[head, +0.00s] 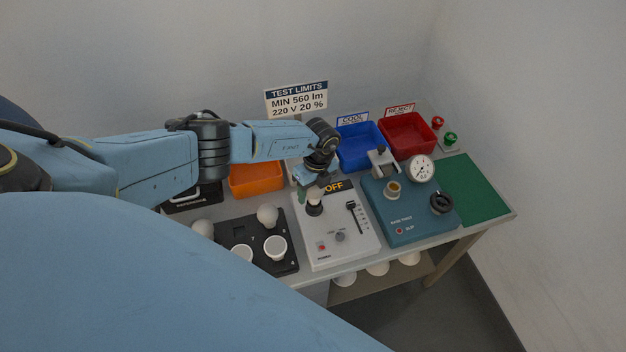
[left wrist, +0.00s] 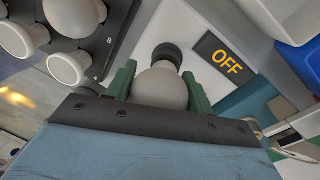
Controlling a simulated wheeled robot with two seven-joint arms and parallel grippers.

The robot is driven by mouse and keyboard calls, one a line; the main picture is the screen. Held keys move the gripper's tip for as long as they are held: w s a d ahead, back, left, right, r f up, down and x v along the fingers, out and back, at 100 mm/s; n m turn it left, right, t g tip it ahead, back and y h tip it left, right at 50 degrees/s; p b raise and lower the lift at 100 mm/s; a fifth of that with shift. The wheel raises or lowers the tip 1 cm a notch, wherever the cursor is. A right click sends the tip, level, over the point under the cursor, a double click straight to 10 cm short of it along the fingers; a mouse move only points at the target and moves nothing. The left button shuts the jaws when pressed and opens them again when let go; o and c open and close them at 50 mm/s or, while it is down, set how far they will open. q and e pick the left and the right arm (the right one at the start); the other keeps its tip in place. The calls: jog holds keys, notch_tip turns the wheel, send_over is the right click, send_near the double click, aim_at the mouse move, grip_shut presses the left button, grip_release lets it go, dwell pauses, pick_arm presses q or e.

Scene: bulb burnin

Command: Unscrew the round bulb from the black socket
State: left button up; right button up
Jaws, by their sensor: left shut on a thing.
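The round white bulb (left wrist: 160,88) is between the two green fingers of my left gripper (left wrist: 158,84) in the left wrist view, and the gripper is shut on it. In the head view the bulb (head: 314,194) shows only in part below my left gripper (head: 315,192). The black socket (head: 314,209) stands on the white test panel (head: 337,240), directly under the bulb; it also shows in the left wrist view (left wrist: 167,52). The bulb's base meets the socket, and I cannot tell how far it is screwed in. My right gripper is not in view.
The panel's display (head: 337,186) reads OFF. A black tray (head: 262,258) with several bulbs lies left of the panel. A teal device (head: 410,215) with a dial stands to the right. Orange (head: 256,180), blue (head: 360,150) and red (head: 407,135) bins stand behind. A green mat (head: 470,190) is clear.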

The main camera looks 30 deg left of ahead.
pick_arm(q)
jog(key=n, duration=0.5)
jog(key=shift+a+h, duration=0.25)
jog(key=shift+h, duration=0.05)
jog(key=shift+d+n, duration=0.15)
jog(key=shift+n, duration=0.95)
jog(key=o, duration=0.6)
jog(key=shift+o, duration=1.3)
jog(key=shift+w+d+f, duration=0.1)
